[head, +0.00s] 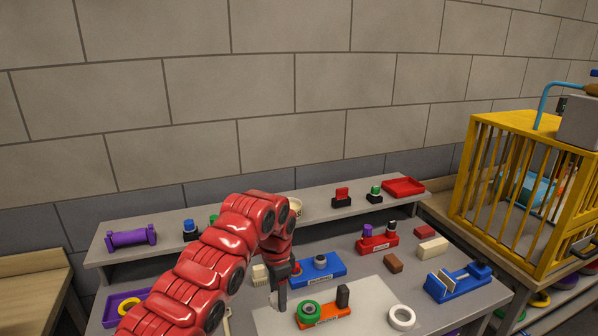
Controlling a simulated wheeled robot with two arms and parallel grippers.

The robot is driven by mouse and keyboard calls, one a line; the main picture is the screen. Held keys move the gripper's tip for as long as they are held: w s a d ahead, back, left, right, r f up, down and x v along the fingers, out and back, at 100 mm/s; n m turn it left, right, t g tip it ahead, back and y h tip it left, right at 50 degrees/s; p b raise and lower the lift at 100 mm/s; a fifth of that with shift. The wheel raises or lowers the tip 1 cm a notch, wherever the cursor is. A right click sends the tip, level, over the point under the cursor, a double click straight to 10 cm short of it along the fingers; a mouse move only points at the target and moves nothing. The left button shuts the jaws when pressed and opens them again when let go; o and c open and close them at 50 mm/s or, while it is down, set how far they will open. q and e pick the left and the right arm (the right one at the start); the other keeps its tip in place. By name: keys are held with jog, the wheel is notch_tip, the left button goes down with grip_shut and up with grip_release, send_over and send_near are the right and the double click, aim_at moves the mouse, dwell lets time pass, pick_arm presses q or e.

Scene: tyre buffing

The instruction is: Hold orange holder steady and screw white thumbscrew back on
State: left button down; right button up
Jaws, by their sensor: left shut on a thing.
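The orange holder (339,313) lies on the pale mat (372,308) at the front of the bench. It carries a green wheel (308,313) with a grey centre at its left end and a dark upright block (343,296) at its right end. My left gripper (280,304) points down just left of the green wheel. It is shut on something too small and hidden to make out. I cannot pick out the white thumbscrew. My right gripper is not in view.
A white ring (402,317) lies right of the orange holder. Behind stand a blue holder (328,272), a red holder (378,245) and a brown block (393,263). Another blue holder (458,283) is at right. A yellow cage (510,190) stands far right.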

pick_arm(q)
jog(key=a+r+n+b, duration=0.1)
jog(key=a+n, duration=1.1)
jog(key=n, duration=0.1)
jog(key=shift+w+r, duration=0.4)
